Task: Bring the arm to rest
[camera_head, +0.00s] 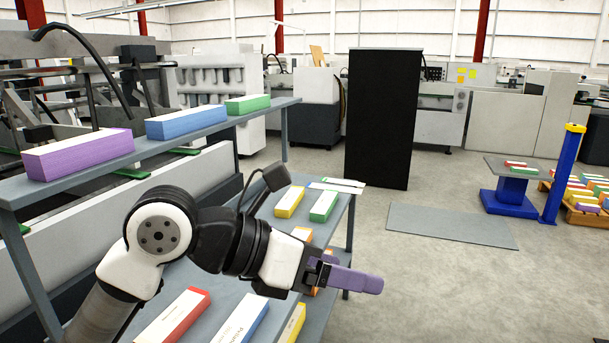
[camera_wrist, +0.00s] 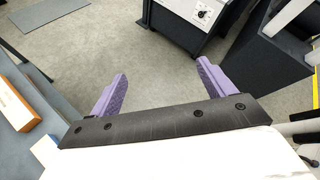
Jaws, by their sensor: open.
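My gripper (camera_head: 352,277) is at the end of my arm, which reaches to the right across the lower shelf in the head view. Its purple fingers extend past the shelf's right edge, over the floor. In the wrist view my gripper (camera_wrist: 160,85) shows two purple fingers spread wide apart, with only grey floor between them. It is open and holds nothing.
The lower shelf (camera_head: 222,284) bears several coloured boxes, partly behind my arm. The upper shelf (camera_head: 92,172) holds a purple, a blue and a green box. A black cabinet (camera_head: 383,118) stands beyond.

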